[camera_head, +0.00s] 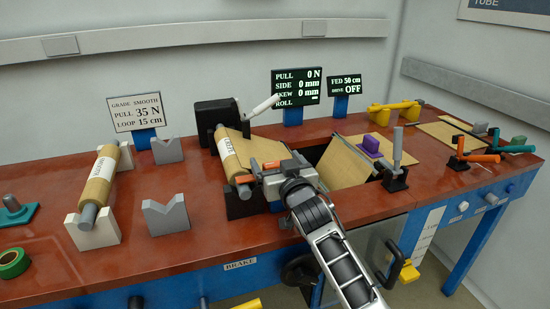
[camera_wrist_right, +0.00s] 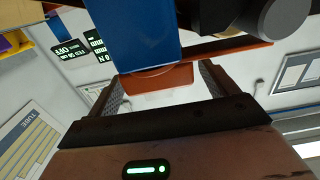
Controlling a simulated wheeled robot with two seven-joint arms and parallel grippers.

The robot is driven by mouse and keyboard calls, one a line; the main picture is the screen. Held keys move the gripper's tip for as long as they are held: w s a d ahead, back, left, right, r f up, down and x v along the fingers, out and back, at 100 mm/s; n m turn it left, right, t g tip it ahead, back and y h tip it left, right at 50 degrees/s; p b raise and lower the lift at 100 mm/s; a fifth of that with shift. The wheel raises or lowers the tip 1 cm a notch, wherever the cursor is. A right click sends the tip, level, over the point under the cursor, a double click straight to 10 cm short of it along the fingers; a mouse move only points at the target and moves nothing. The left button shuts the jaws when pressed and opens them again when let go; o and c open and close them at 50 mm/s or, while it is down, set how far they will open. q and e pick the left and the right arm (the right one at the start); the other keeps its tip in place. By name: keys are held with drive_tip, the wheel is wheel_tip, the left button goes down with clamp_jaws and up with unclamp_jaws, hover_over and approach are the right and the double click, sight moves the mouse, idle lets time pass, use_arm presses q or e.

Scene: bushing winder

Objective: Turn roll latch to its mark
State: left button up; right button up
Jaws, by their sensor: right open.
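My right gripper (camera_head: 258,176) is at the front end of the paper roll (camera_head: 228,155) on the winder. It is open, and its two dark fingers (camera_wrist_right: 163,90) show in the right wrist view. An orange block (camera_wrist_right: 155,80) lies between them there, below a blue part (camera_wrist_right: 138,35). Orange pieces beside the gripper in the head view may belong to the roll latch, but I cannot tell for certain. The gripper hides part of that area, and no latch mark is readable. My left gripper is not in view.
A pale lever (camera_head: 262,107) rises from the black housing (camera_head: 214,115). A grey upright lever (camera_head: 397,146) stands right of the brown sheet (camera_head: 342,164). A spare roll (camera_head: 99,178) rests on V-blocks at left. The display (camera_head: 297,87) reads pull 0 N.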

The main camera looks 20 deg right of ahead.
drive_tip(key=shift+w, duration=0.85)
drive_tip(key=shift+c, duration=0.3)
drive_tip(key=c, duration=1.3)
drive_tip(key=shift+a, duration=0.1)
